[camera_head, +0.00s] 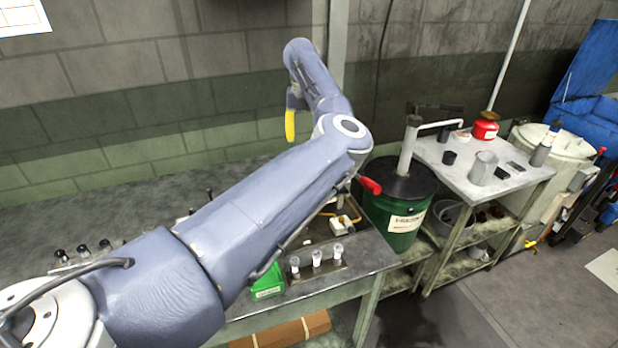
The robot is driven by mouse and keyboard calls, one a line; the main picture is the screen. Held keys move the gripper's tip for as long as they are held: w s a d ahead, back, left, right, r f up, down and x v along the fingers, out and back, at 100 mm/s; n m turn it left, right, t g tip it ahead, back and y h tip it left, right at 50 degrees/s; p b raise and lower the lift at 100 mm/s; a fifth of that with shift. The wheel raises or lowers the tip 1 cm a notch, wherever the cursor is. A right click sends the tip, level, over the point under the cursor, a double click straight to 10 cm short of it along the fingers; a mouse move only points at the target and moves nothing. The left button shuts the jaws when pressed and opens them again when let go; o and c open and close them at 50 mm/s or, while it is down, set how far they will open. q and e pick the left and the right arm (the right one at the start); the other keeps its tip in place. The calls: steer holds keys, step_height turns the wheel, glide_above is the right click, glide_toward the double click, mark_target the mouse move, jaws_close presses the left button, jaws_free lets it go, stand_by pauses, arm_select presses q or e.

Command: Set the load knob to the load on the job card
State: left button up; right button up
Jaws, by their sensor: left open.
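My left arm reaches in from the lower left across the bench and bends up at its elbow. My left gripper (291,114) is small in the picture, near the block wall above the bench, with a yellow piece hanging at its end. It is open, and I see nothing held between its fingers. I cannot make out the load knob; the arm hides much of the bench. A white sheet (22,16) on the wall at the upper left may be the job card, but its print is unreadable. My right gripper is not in view.
A bench (372,252) carries a green bin (267,284) and several small pieces. A red-ended handle (370,185) sticks out beside the arm. A green drum (404,218) and a metal cart (525,178) stand to the right. Open floor shows at the lower right.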

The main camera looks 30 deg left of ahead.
arm_select(q)
step_height(320, 180, down, 16)
steer(key=shift+a+f, duration=0.1)
steer(key=shift+f, duration=0.15)
stand_by(0.4)
steer(key=shift+c, duration=0.4)
jaws_close()
